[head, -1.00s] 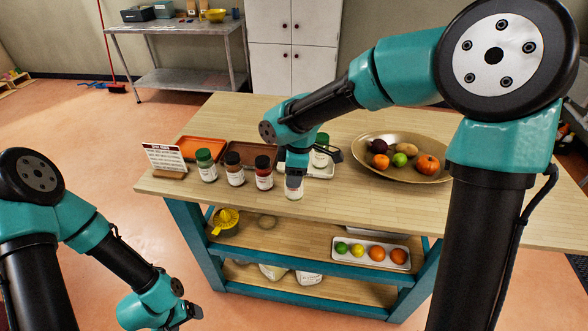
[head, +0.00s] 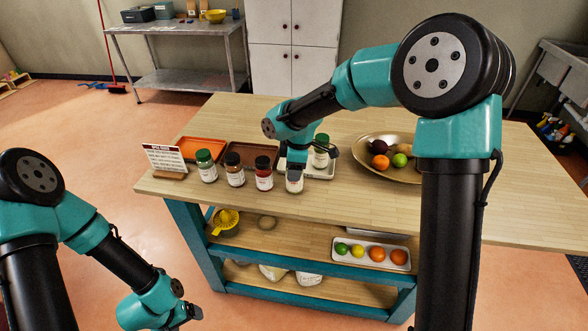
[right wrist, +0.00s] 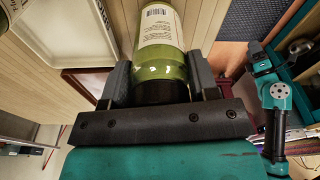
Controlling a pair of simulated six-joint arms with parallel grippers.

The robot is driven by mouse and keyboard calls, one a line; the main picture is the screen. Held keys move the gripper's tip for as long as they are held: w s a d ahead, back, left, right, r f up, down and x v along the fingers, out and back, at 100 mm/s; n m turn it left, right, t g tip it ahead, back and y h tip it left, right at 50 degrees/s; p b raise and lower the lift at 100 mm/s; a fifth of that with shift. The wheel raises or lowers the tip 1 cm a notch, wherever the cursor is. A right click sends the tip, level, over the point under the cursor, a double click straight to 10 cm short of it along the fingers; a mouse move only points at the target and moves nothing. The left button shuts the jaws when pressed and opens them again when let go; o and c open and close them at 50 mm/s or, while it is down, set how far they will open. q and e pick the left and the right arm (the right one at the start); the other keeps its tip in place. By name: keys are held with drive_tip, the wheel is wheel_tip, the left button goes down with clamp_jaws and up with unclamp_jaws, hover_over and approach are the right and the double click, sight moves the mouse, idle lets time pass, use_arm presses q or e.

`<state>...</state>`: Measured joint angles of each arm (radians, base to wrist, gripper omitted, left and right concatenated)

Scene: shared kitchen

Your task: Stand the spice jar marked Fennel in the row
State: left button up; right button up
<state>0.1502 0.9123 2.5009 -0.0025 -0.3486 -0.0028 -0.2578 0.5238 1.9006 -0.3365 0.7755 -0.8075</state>
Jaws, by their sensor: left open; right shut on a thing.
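My right gripper (head: 296,172) is shut on a glass spice jar (head: 294,186) with a white label, at the right end of a row on the table's front part. In the right wrist view this jar (right wrist: 160,50) has green contents, a dark end between the fingers and a barcode; its name is not readable. It looks upright, at or just above the tabletop; I cannot tell which. The row also has a green-lidded jar (head: 206,167), a dark-lidded brown jar (head: 235,170) and a dark-lidded red jar (head: 264,174). My left gripper (head: 190,317) is open and empty, low at left.
A sign (head: 164,159) stands left of the row. Behind are an orange tray (head: 200,143), a brown tray (head: 245,148) and a white tray (head: 322,174) bearing another green-lidded jar (head: 321,152). A fruit bowl (head: 410,176) stands right. The tabletop (head: 370,205) is clear in front of it.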

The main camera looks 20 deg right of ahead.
drive_tip(key=shift+f, duration=0.25)
drive_tip(key=shift+f, duration=0.1)
drive_tip(key=o, duration=1)
drive_tip(key=shift+o, duration=0.2)
drive_tip(key=r, duration=0.4)
drive_tip(key=d+r, duration=0.1)
drive_tip(key=r, duration=0.7)
drive_tip(key=shift+s+d, duration=0.2)
